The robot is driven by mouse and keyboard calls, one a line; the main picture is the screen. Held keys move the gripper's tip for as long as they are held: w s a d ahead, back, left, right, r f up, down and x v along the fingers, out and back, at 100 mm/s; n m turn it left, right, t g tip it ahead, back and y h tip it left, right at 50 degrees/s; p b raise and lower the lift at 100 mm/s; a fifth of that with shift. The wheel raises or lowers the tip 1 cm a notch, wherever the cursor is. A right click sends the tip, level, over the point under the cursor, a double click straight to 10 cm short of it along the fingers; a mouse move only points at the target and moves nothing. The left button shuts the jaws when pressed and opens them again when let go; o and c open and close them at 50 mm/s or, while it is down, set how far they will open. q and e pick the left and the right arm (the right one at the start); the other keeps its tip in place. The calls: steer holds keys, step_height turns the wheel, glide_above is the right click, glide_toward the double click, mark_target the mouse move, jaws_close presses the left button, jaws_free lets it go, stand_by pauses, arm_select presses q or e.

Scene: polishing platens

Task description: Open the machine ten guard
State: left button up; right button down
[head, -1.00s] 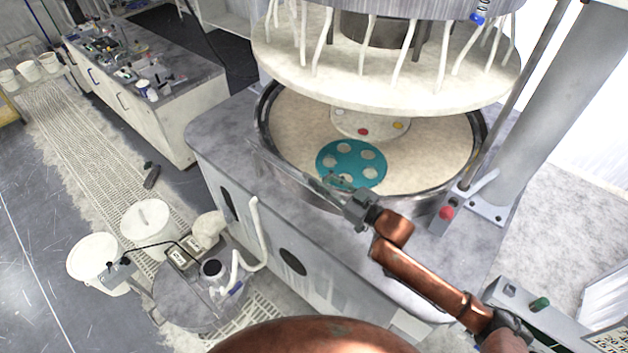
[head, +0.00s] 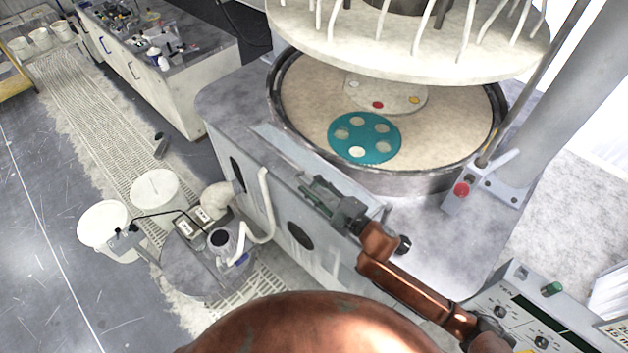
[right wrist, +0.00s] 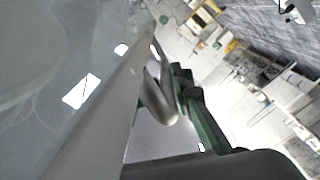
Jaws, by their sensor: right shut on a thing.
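The machine's guard (head: 283,143) is a thin, see-through grey panel along the front edge of the round platen basin (head: 440,181). In the head view it leans outward over the machine's front. My right gripper (head: 318,190) is at the guard's outer side, in front of the basin. In the right wrist view the guard panel (right wrist: 95,122) fills the left, and my right gripper's dark green fingers (right wrist: 190,105) are shut on a grey rounded handle (right wrist: 158,100) beside it. The fingers partly hide the handle. My left gripper is not in view.
A teal disc with round holes (head: 364,138) lies on the pale platen. A large upper plate (head: 410,45) with white hoses hangs above. A red button (head: 461,189) is at the right. White buckets (head: 105,226) and a drum with tubing stand on the floor at left.

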steer(key=shift+f+n, duration=0.4)
steer(key=shift+f, duration=0.1)
steer(key=shift+s+a+f+n, duration=0.1)
steer(key=shift+a+f+n, duration=0.1)
steer(key=shift+n, duration=0.1)
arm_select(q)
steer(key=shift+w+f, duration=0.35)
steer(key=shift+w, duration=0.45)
